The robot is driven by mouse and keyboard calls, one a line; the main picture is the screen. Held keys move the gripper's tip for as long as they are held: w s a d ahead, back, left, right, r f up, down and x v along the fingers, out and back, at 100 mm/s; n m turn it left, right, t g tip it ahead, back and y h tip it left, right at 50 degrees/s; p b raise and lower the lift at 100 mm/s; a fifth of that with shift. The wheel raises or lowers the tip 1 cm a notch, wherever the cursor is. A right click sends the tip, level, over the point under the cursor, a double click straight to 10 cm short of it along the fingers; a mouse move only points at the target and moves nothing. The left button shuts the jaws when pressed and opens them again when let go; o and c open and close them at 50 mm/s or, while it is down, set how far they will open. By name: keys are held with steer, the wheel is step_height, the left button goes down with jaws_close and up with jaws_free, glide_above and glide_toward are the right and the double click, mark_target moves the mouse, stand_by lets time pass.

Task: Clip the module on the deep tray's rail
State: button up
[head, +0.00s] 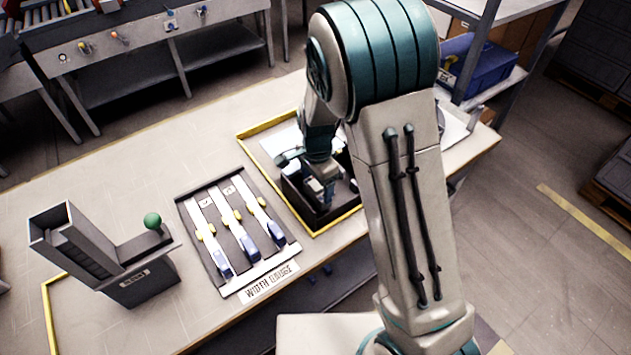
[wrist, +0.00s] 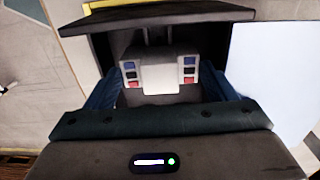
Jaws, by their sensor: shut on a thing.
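The module (wrist: 158,72) is a pale block with blue, black and red squares on both sides. It sits between the two blue fingers of my gripper (wrist: 158,86), which is shut on it. The deep tray (wrist: 180,18) is dark, and its wall crosses the top of the wrist view. In the head view my gripper (head: 318,186) is down in the mouth of the dark tray (head: 297,203). The tray's rail is not clear, so I cannot tell whether the module touches it.
Yellow tape (head: 337,223) frames the tray area. To its left lies a width gauge board (head: 220,235) with several yellow and blue sliders. A grey stand (head: 140,275) with a green ball (head: 152,221) is further left. A blue bin (head: 485,65) sits on a shelf behind.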

steer(key=shift+s+f, duration=0.15)
steer(key=shift+f, duration=0.15)
stand_by(0.9)
steer(key=o, duration=1.1)
steer(key=shift+w+r, duration=0.2)
steer(key=shift+r, duration=0.1)
step_height(320, 180, up, 13)
steer(key=shift+b, duration=0.4)
steer(key=shift+s+r, duration=0.1)
